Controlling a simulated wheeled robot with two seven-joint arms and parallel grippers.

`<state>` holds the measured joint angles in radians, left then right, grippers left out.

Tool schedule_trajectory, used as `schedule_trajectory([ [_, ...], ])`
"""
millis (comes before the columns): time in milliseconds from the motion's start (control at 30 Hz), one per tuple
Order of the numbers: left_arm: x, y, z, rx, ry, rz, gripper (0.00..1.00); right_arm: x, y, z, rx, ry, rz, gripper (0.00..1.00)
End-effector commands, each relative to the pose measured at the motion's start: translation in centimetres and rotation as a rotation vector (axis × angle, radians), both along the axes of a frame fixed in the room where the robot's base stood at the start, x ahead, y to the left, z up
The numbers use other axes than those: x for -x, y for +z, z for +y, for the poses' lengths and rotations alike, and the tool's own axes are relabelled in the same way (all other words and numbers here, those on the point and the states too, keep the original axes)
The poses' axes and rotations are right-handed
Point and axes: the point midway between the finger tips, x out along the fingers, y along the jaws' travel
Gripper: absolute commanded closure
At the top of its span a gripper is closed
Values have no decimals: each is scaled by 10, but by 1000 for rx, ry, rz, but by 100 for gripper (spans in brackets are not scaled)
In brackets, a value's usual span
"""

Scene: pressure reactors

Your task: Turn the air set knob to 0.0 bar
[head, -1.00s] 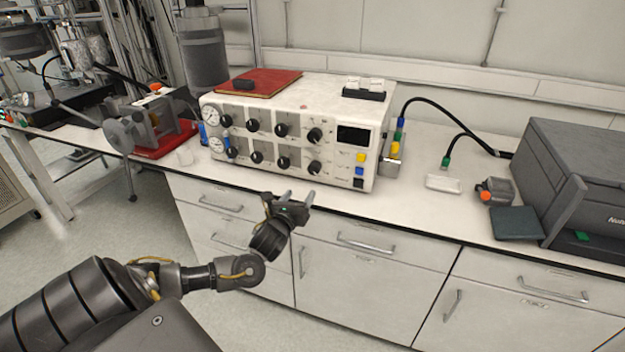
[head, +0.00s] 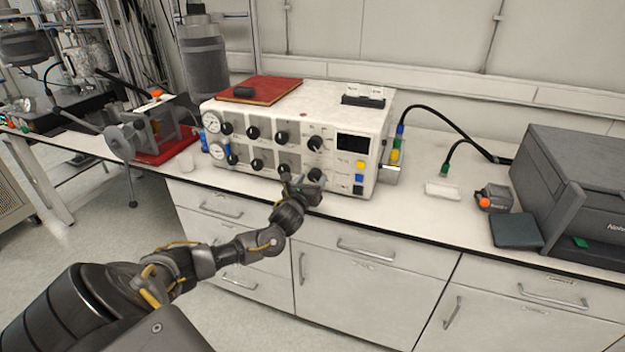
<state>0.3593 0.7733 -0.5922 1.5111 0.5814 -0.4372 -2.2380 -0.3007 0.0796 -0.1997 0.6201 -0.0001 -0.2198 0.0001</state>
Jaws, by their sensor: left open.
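The white control box (head: 350,118) stands on the bench with two rows of black knobs on its front and two round gauges (head: 212,122) at its left end. I cannot read which knob is the air set knob. The upper right knob (head: 315,143) is in clear view. The lower right knob (head: 315,174) is just behind my left gripper (head: 300,174) and partly covered by it. My left gripper is open, with its fingers pointing at the lower right part of the panel. I cannot tell whether it touches a knob. My right gripper is not in view.
A dark display (head: 353,143) and coloured buttons sit at the panel's right end. A red book (head: 262,90) lies on top of the box. A grey machine (head: 575,185) stands at the right. The bench's front edge runs below my left gripper.

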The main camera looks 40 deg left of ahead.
Motion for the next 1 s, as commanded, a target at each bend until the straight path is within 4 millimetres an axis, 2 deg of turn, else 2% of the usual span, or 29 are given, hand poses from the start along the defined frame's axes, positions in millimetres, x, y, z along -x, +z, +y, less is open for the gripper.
schedule_trajectory([
  [367, -6, 0, 2, 0, -2, 1, 41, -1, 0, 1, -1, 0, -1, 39],
  [700, -6, 0, 1, 0, -2, 1, 85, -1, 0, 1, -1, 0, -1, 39],
  [1000, -6, 0, 1, 36, -3, -11, 85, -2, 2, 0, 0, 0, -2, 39],
])
